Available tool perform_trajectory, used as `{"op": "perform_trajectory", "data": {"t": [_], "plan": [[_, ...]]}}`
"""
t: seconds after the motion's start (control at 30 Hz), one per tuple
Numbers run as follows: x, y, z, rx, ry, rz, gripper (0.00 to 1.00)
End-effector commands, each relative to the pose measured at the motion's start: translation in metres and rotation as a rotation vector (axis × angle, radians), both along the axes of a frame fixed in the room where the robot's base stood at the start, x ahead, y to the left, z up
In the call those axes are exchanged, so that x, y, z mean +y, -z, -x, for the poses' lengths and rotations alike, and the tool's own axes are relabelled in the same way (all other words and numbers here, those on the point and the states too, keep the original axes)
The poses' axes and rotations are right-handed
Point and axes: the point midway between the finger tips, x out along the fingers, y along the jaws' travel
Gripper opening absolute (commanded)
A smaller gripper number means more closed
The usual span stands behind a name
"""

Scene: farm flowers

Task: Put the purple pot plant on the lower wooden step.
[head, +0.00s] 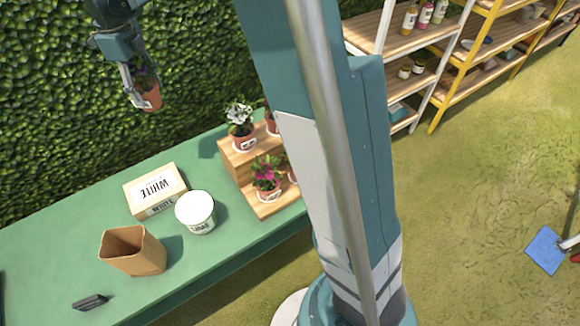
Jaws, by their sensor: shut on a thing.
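My gripper (131,83) is at the upper left of the head view, shut on the purple pot plant (151,97). It holds the plant in the air, high over the back of the green table, in front of the hedge. The plant has a terracotta pot and dark leaves with a little purple, partly hidden by the gripper. The wooden steps stand at the table's right end. The lower wooden step (268,210) bears a pink-flowered pot (267,177) and another pot partly hidden behind my arm column. The upper step (238,157) bears a white-flowered pot (240,127) and another partly hidden pot.
On the green table (60,250) are a box marked WHITE (155,190), a white tub (195,212), a brown container (132,251) and a small black object (90,302). Shelves (400,40) stand at the upper right. My own column hides the steps' right side.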

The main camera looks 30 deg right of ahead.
Motion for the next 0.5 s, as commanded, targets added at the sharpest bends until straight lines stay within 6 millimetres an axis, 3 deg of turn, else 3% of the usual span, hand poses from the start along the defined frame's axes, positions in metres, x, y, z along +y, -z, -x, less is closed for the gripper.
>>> {"op": "perform_trajectory", "data": {"t": [0.1, 0.5], "plan": [[-0.037, -0.001, 0.005, 0.0, 0.047, 0.0, 0.32], [-0.148, -0.002, 0.033, 0.0, 0.194, 0.0, 0.32]]}}
